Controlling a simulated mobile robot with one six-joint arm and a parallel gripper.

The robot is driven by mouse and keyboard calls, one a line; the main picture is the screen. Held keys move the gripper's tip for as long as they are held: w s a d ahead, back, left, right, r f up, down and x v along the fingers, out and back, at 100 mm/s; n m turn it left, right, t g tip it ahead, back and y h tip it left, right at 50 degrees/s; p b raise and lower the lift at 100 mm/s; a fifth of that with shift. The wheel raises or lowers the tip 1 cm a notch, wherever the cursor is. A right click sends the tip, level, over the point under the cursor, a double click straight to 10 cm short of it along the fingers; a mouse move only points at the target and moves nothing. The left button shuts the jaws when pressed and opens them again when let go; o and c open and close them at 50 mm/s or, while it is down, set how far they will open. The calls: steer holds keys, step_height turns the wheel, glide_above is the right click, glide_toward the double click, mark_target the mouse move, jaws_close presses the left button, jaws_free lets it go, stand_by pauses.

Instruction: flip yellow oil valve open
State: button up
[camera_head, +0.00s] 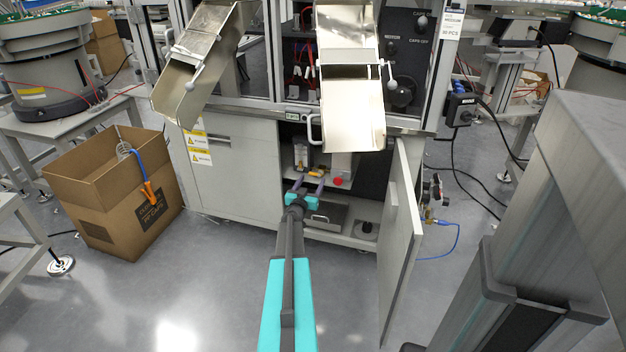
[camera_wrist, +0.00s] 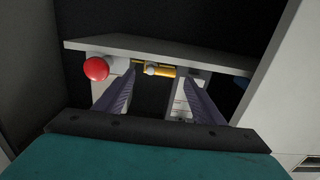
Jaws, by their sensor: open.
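The yellow oil valve (camera_head: 319,171) is small and sits inside the open lower cabinet of the machine. In the wrist view the valve (camera_wrist: 166,71) is a thin yellow bar with a pale round knob near its middle, close to a white shelf-like part. My gripper (camera_head: 309,186) reaches into the cabinet opening, just in front of the valve. In the wrist view my gripper (camera_wrist: 157,80) is open, with the valve beyond and between its fingertips. No contact is clear. The valve's exact handle position is too small to tell.
A red knob (camera_wrist: 96,69) sits beside the valve; it also shows in the head view (camera_head: 337,181). The open cabinet door (camera_head: 402,240) stands to the right of my arm. Metal chutes (camera_head: 350,115) overhang above. A cardboard box (camera_head: 112,200) stands on the floor left.

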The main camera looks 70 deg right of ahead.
steer(key=a+p, duration=0.1)
steer(key=a, duration=0.9)
steer(key=shift+s+a+p, duration=0.2)
steer(key=shift+s+p, duration=0.15)
